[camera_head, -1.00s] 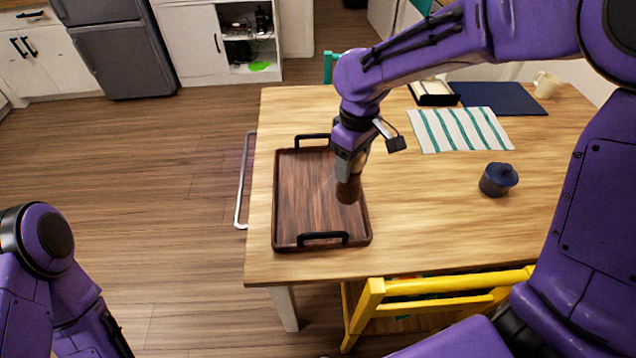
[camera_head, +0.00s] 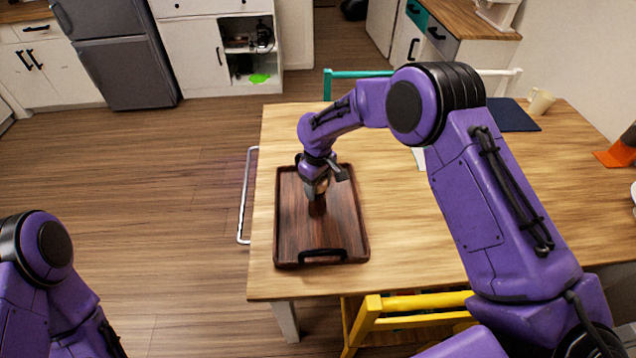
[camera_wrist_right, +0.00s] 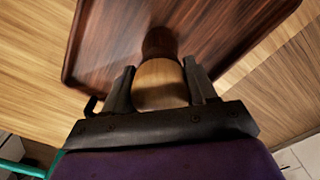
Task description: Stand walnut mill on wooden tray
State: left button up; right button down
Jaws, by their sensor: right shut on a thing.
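The walnut mill (camera_head: 317,207) has a pale wooden top and a dark body. My right gripper (camera_head: 318,190) is shut on its pale top, above the middle of the wooden tray (camera_head: 290,238). In the right wrist view the mill's pale top (camera_wrist_right: 160,84) sits between the two fingers (camera_wrist_right: 160,90), with the dark body beyond it over the tray (camera_wrist_right: 230,25). The mill looks roughly upright; I cannot tell whether its base touches the tray. My left arm shows at the lower left, but its gripper is out of view.
The tray lies near the left edge of the light wooden table (camera_head: 400,240) and has a black handle (camera_head: 323,254) at its near end. A dark blue mat (camera_head: 512,115) and a cream mug (camera_head: 540,102) are at the back right. A yellow chair (camera_head: 400,305) stands at the near edge.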

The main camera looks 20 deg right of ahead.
jog(key=shift+f, duration=0.15)
jog(key=shift+c, duration=1.7)
grip_release()
jog(key=shift+r, duration=0.55)
notch_tip(320, 180, up, 11)
jog(key=b, duration=0.2)
jog(key=shift+r+b, duration=0.15)
jog(key=shift+b, duration=0.15)
